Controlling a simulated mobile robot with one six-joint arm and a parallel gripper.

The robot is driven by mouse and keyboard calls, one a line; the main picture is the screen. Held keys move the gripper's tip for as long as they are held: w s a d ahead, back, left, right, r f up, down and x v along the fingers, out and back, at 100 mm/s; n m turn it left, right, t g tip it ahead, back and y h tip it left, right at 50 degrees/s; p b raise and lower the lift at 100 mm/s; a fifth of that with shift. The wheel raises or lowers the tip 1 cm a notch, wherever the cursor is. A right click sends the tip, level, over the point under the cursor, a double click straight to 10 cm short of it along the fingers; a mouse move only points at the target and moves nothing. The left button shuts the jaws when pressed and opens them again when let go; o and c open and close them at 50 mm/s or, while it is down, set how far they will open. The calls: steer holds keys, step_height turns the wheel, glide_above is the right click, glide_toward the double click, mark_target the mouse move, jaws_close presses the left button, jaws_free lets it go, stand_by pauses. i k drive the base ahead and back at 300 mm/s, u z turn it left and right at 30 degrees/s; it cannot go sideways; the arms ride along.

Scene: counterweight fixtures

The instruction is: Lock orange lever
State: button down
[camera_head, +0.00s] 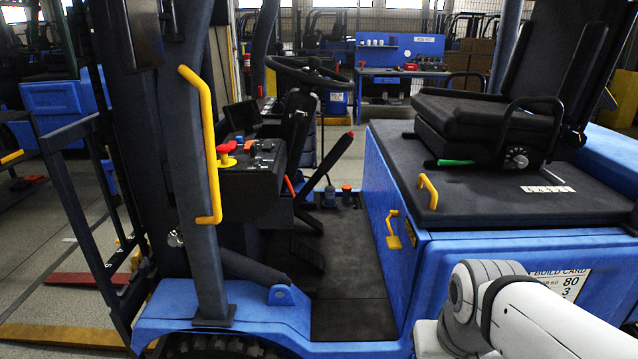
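A thin orange lever (290,187) shows at the lower right side of the black dash console (250,195) of a blue forklift. It is small, and I cannot tell whether it is locked. A yellow-orange latch (394,232) with a flat lower tab hangs on the blue side panel right of the footwell. I cannot tell which of the two is the task's lever. My white arm shows at the bottom right, in front of the blue body and well apart from both. My gripper is not in view.
A yellow grab handle (211,150) runs up the dark mast post at left. A second yellow handle (428,190) stands on the black hood (500,190) below the seat (490,115). The footwell floor (335,255) is open. A black red-tipped lever (335,155) leans over it.

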mark_target(290, 186)
steer(key=i, duration=1.1)
steer(key=u, duration=0.05)
